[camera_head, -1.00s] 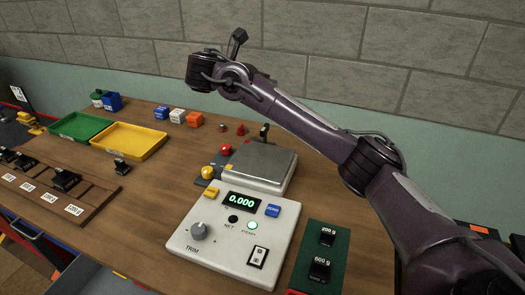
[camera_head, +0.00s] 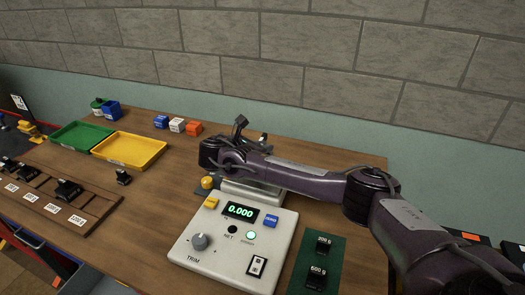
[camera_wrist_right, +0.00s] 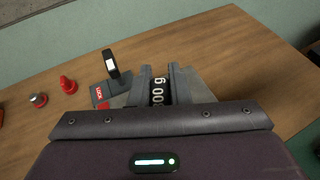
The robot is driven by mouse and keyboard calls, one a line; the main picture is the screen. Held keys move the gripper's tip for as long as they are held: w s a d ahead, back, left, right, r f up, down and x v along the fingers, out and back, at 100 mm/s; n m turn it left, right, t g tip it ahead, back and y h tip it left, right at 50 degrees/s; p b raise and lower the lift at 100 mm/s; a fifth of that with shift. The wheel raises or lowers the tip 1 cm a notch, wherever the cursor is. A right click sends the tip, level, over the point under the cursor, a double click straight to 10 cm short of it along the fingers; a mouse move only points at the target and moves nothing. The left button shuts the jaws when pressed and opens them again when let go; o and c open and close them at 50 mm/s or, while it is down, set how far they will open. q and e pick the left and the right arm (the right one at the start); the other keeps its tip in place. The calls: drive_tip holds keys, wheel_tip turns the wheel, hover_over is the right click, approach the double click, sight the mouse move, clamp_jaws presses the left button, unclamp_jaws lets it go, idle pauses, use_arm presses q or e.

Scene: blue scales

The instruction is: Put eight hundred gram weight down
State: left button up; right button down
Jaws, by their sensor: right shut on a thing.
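My right gripper (camera_wrist_right: 158,78) is shut on the black eight hundred gram weight (camera_wrist_right: 157,92), whose white "00 g" label shows between the fingers in the right wrist view. In the head view my right wrist (camera_head: 222,152) hangs over the back of the scale, and it hides the fingers and the weight. The white scale (camera_head: 215,258) reads 0.000, and its metal pan (camera_head: 250,196) is mostly covered by my arm. I cannot tell whether the weight touches anything. My left gripper is not in view.
A green mat (camera_head: 300,262) holds a 200 g weight (camera_head: 323,243) and a 600 g weight (camera_head: 317,275). A slotted wooden rack (camera_head: 95,206) with black weights stands at left. Green (camera_head: 57,143) and yellow (camera_head: 152,148) trays lie behind it. A red knob (camera_wrist_right: 68,85) stands near the lock lever (camera_wrist_right: 111,66).

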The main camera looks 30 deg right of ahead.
wheel_tip(320, 180, down, 2)
drive_tip(key=shift+w, duration=0.1)
drive_tip(key=c, duration=1.4)
unclamp_jaws()
drive_tip(key=shift+f, duration=0.1)
drive_tip(key=shift+o, duration=0.2)
drive_tip(key=b+v, duration=0.2)
drive_tip(key=v, duration=0.6)
drive_tip(key=shift+a, duration=0.4)
drive_tip(key=p+v, duration=0.3)
drive_tip(key=p, duration=0.2)
drive_tip(key=shift+s+a+r, duration=0.1)
drive_tip(key=shift+s+r, duration=0.15)
drive_tip(key=shift+s, duration=0.05)
